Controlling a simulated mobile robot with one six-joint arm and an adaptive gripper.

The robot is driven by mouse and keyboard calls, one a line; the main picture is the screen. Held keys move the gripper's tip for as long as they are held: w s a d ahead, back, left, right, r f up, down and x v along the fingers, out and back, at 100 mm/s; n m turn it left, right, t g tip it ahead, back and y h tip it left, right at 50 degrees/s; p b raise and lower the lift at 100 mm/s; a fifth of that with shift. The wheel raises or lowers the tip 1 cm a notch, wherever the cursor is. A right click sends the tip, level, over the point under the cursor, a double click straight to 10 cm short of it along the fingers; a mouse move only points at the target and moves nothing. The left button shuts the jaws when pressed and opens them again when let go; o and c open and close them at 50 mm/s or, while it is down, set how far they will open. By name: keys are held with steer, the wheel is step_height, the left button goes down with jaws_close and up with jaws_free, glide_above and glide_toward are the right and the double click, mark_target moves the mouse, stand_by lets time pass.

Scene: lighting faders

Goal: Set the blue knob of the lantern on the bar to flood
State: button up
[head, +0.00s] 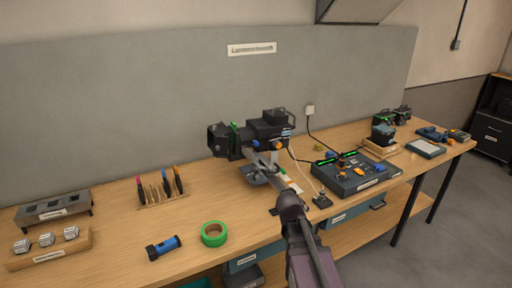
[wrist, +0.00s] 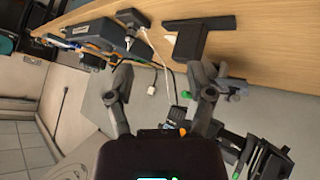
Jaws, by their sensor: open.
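The black lantern (head: 234,138) is held above the bench around the middle of the head view. A small blue knob (head: 255,143) shows on its near side, with an orange knob (head: 278,144) to its right. In the wrist view the lantern (wrist: 262,155) is at lower right, and an orange knob (wrist: 183,131) shows low between my fingers. My gripper (wrist: 161,82) is open, its fingers wide apart with nothing held. In the head view it is close to the near side of the lantern, just below the knobs. The knob's setting marks are too small to read.
A control desk (head: 355,175) with cables stands right of the lantern. A green tape roll (head: 214,234), a blue torch (head: 163,248) and a rack of coloured pens (head: 162,188) lie to the left. The bench (head: 110,225) has bare room between them. A grey panel (head: 120,100) stands behind.

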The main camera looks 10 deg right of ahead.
steer(key=w+d+r+n+t+h, duration=0.1)
steer(key=w+d+r+n+t, duration=0.15)
steer(key=w+r+t, duration=0.6)
steer(key=n+t+y+b, duration=0.2)
steer(key=n+y, duration=0.9)
steer(key=y, duration=0.1)
glide_toward(257, 145)
steer(key=shift+r+v, duration=0.15)
steer(key=shift+v, duration=0.7)
steer(key=shift+r+v, duration=0.15)
steer(key=shift+v, duration=0.7)
steer(key=x, duration=1.3)
steer(key=shift+w+f, duration=0.3)
steer(key=shift+w, duration=0.15)
jaws_close()
